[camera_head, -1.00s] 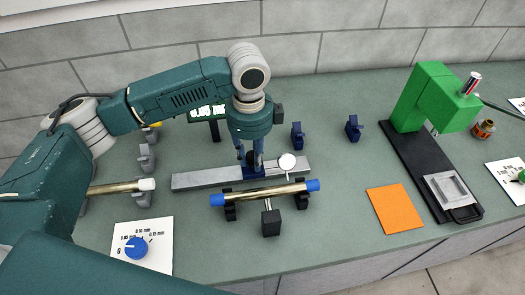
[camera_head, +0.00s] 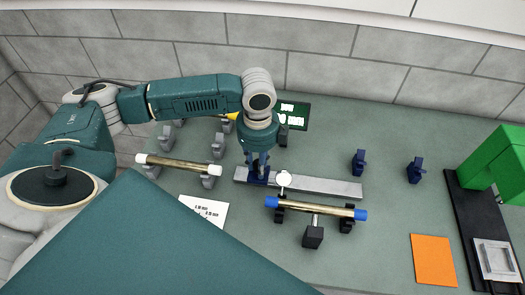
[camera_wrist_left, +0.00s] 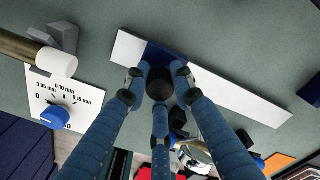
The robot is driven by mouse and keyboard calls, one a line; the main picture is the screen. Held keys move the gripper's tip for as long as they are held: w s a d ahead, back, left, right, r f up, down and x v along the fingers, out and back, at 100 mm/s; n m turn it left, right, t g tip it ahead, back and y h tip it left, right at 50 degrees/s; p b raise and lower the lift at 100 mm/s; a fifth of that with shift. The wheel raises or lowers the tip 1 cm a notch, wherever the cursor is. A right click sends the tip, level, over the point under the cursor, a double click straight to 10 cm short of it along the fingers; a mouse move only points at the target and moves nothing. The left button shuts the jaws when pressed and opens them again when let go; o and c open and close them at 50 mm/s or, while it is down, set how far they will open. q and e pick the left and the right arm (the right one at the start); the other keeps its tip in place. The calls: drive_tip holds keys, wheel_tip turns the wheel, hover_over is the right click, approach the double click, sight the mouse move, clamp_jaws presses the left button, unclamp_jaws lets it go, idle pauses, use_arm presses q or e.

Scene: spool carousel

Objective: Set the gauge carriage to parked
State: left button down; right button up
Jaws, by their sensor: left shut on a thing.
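The gauge carriage (camera_head: 257,181) is a dark blue block near the left end of the grey rail (camera_head: 330,186). A round white dial (camera_head: 284,179) sits just right of it. My left gripper (camera_head: 259,168) points down over the carriage and is shut on its black knob. In the left wrist view, the fingers (camera_wrist_left: 160,92) close around the black knob (camera_wrist_left: 160,82), with the blue carriage (camera_wrist_left: 163,55) on the pale rail (camera_wrist_left: 240,93) behind. The fingers partly hide the carriage in the head view. My right gripper is not in view.
A brass roller with blue ends (camera_head: 315,208) lies on black stands in front of the rail. A white-ended roller (camera_head: 180,165) rests on grey stands to the left. A display (camera_head: 293,114) stands behind. An orange sheet (camera_head: 433,260) and green press (camera_head: 495,165) are right.

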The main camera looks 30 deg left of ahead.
use_arm(q)
drive_tip(key=c, duration=1.5)
unclamp_jaws()
drive_tip(key=shift+o, duration=0.2)
drive_tip(key=shift+r, duration=0.1)
wheel_tip(320, 180, up, 12)
drive_tip(key=shift+d, duration=0.1)
